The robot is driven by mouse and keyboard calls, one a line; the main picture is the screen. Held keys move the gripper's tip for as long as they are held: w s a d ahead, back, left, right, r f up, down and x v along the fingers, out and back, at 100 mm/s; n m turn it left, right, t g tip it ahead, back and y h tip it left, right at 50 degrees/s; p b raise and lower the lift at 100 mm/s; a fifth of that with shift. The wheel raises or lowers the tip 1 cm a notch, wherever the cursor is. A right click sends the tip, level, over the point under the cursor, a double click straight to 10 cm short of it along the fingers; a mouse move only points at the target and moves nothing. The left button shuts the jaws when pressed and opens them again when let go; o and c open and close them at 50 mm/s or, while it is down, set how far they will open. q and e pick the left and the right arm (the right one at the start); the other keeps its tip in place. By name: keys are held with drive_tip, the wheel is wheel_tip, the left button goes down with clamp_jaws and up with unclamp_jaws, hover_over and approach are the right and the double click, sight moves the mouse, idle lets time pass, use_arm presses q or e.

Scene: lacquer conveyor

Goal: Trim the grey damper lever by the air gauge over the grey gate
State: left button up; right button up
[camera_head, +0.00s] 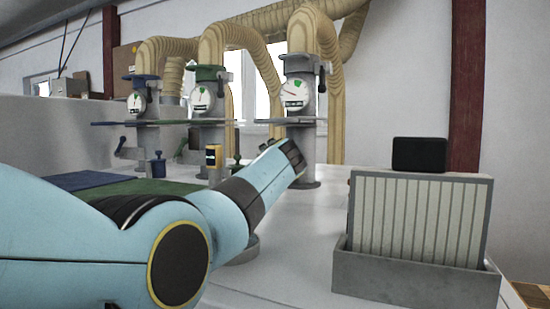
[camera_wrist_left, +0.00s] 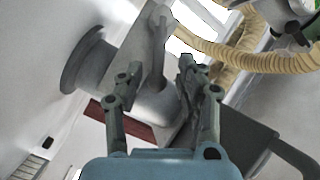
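The grey gate (camera_head: 302,140) is the rightmost of three duct gates in the head view. Its round white air gauge (camera_head: 294,91) has a reddish needle pointing up and left, too small to read exactly. In the left wrist view a slim grey bar, which looks like a lever (camera_wrist_left: 158,45), stands beyond and between the fingertips; contact cannot be told. My left gripper (camera_wrist_left: 160,80) has its fingers apart, with nothing clearly held. My right gripper is not in view.
A green gate (camera_head: 205,100) and a blue gate (camera_head: 138,103) stand to the left, with beige ducts above. A grey bin (camera_head: 415,280) with a ribbed panel and a black box (camera_head: 419,154) stand at the right. The white bench is clear between the gate and bin.

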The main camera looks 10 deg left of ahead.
use_arm(q)
drive_tip(key=shift+v, duration=2.6)
drive_tip(key=shift+r, duration=0.1)
